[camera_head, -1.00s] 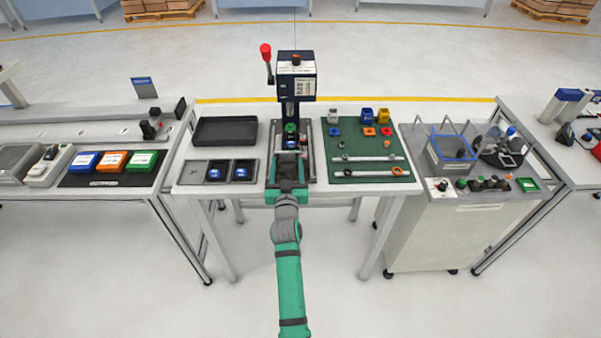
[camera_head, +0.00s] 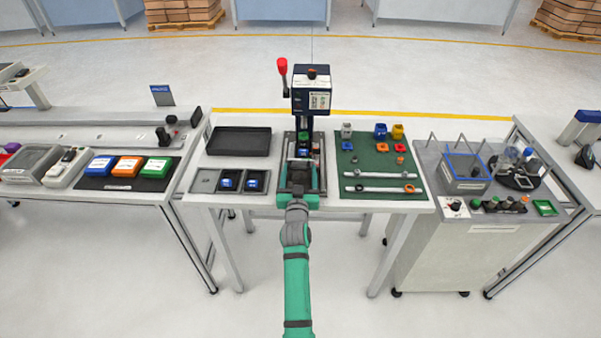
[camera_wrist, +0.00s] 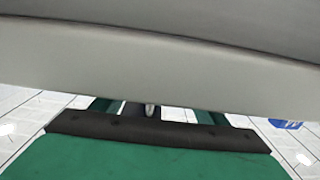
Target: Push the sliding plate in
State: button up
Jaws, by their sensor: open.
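The press (camera_head: 311,90), dark blue with a red-knobbed lever, stands at the middle back of the white table. Its base runs toward me, with a green-topped part (camera_head: 304,137) under the head. I cannot clearly pick out the sliding plate; my gripper covers the front of the base. My gripper (camera_head: 300,172), green and dark grey, is open and empty at the front of the base, in line with the press. In the wrist view a large grey surface fills the top, past my green fingers (camera_wrist: 150,110); I cannot tell whether they touch it.
A black tray (camera_head: 239,141) and a compartment tray with blue parts (camera_head: 203,181) lie left of the press. A green mat (camera_head: 375,165) with small coloured parts and rods lies right. A grey cart (camera_head: 470,235) stands beyond it.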

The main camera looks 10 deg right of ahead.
jog(key=s, duration=0.3)
jog(key=s+a, duration=0.1)
jog(key=s, duration=0.3)
jog(key=s+a, duration=0.1)
jog(key=s, duration=0.2)
jog(key=shift+s, duration=0.3)
jog(key=shift+a, duration=0.1)
